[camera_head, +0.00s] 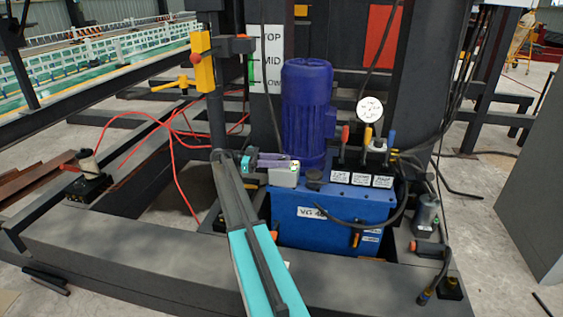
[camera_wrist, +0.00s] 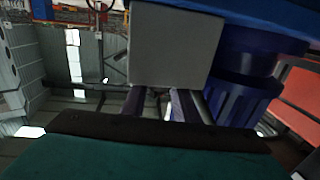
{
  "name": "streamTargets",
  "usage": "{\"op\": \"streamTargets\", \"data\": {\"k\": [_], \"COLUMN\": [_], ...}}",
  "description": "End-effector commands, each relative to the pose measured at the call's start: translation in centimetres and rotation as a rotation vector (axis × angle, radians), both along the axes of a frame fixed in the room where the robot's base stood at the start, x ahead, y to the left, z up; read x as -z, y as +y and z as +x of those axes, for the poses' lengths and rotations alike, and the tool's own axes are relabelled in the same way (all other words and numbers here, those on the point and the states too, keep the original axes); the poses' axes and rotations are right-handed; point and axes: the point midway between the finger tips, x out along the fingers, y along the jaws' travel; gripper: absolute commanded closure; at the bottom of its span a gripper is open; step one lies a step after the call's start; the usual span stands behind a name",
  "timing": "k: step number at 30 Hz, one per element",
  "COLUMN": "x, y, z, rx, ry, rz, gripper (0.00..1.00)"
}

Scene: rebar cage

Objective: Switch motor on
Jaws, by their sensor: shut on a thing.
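The blue motor (camera_head: 307,105) stands upright on a blue hydraulic tank (camera_head: 330,215). A small light grey switch box (camera_head: 284,178) sits at the motor's foot, with a small green and white switch (camera_head: 294,167) at its top. My gripper (camera_head: 290,163) reaches in from the left, and its fingers are at that switch, shut on it. In the wrist view, the grey box (camera_wrist: 175,45) fills the top middle, beyond my gripper's fingers (camera_wrist: 158,100); the ribbed blue motor (camera_wrist: 240,95) is to the right. The exact contact is hidden there.
A pressure gauge (camera_head: 369,110), several coloured levers (camera_head: 367,134) and hoses stand right of the motor. A black post (camera_head: 215,90) with a yellow box (camera_head: 202,60) rises at the left. Red cables (camera_head: 180,140) hang loosely behind. A dark frame beam (camera_head: 130,262) crosses in front.

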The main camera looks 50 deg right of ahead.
Motion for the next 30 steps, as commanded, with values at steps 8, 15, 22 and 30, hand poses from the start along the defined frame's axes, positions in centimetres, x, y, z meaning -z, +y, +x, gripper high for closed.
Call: {"op": "streamTargets", "data": {"k": [8, 15, 22, 30], "x": [0.0, -0.2, -1.8, -3.7], "y": [-0.1, -0.1, -0.1, 0.7], "z": [0.1, 0.1, 0.2, -0.7], "rx": [-0.005, -0.003, -0.004, -0.006], "ry": [-0.001, 0.0, -0.001, 0.0], "rz": [-0.001, 0.0, -0.002, 0.0], "gripper": [0.54, 0.54, 0.54, 0.54]}}
